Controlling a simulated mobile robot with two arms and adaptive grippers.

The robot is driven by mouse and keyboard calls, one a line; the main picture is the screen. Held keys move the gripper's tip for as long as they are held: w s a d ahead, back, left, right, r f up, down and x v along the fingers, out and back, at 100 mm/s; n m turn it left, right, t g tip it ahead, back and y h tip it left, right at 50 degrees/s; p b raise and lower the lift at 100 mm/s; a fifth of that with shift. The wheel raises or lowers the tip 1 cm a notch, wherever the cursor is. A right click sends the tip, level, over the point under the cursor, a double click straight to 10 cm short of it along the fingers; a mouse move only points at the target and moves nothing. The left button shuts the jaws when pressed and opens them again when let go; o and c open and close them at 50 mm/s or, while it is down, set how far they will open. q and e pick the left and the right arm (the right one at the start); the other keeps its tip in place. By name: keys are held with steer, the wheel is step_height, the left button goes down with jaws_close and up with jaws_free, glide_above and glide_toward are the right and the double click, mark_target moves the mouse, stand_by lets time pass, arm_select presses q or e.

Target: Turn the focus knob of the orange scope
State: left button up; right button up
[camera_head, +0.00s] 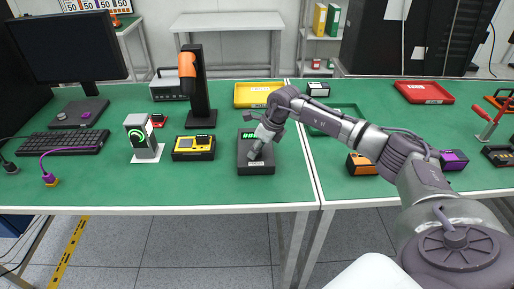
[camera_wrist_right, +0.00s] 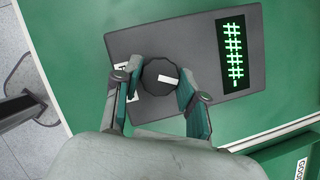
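The orange scope (camera_head: 187,66) is an orange tube on a black upright stand (camera_head: 203,100) at the back middle of the left table. A dark box (camera_head: 256,164) with a green-lit display (camera_wrist_right: 234,50) stands to its front right. On this box is a round black knob (camera_wrist_right: 153,84) with a white mark; I cannot tell whether it belongs to the scope. My right gripper (camera_head: 255,153) is over the box. In the right wrist view its fingers (camera_wrist_right: 160,88) sit on both sides of the knob and appear to touch it. My left gripper is not in view.
A yellow meter (camera_head: 193,155) and a grey device with a green ring (camera_head: 142,138) stand left of the box. A yellow tray (camera_head: 258,103) lies behind, a green tray (camera_head: 343,108) to the right. The front strip of the green tabletop is clear.

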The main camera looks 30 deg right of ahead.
steer(key=shift+c, duration=1.4)
steer(key=shift+m+t+h+b, duration=0.3)
steer(key=shift+m+h, duration=0.5)
steer(key=shift+m, duration=1.5)
steer(key=o, duration=1.1)
steer(key=shift+o, duration=0.2)
steer(key=shift+r, duration=0.1)
steer(key=v, duration=1.2)
steer(key=shift+a, duration=0.1)
